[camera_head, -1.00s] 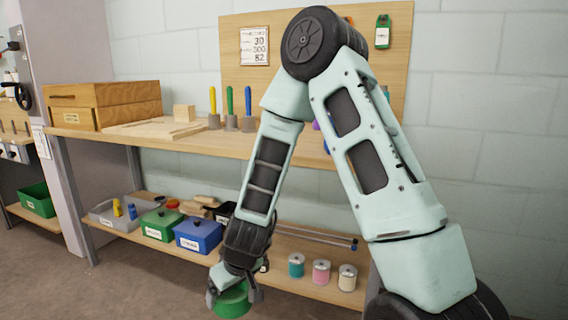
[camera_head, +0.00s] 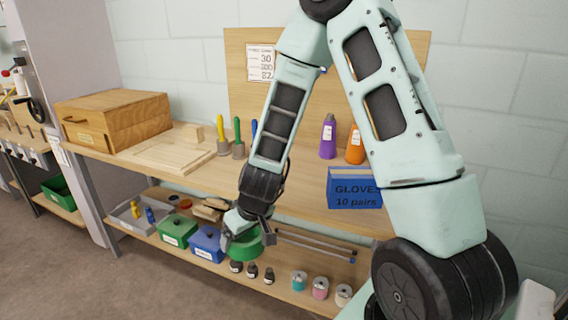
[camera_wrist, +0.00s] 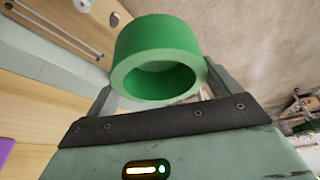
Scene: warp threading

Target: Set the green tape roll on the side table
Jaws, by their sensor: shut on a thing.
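The green tape roll (camera_head: 245,245) is held by my gripper (camera_head: 249,238) in front of the wooden table's lower shelf. In the wrist view the roll (camera_wrist: 160,45) sits between the two fingers of my gripper (camera_wrist: 155,80), its hollow core facing the camera. My gripper is shut on it. The wooden table (camera_head: 200,172) has an upper top and a lower shelf; the arm hides part of both. I cannot tell whether this is the side table.
On the top are a wooden box (camera_head: 110,122), boards (camera_head: 165,155), a blue gloves box (camera_head: 352,190) and a purple bottle (camera_head: 328,138). The lower shelf holds a green bin (camera_head: 177,230), a blue bin (camera_head: 207,243) and small spools (camera_head: 320,288). The floor at front left is clear.

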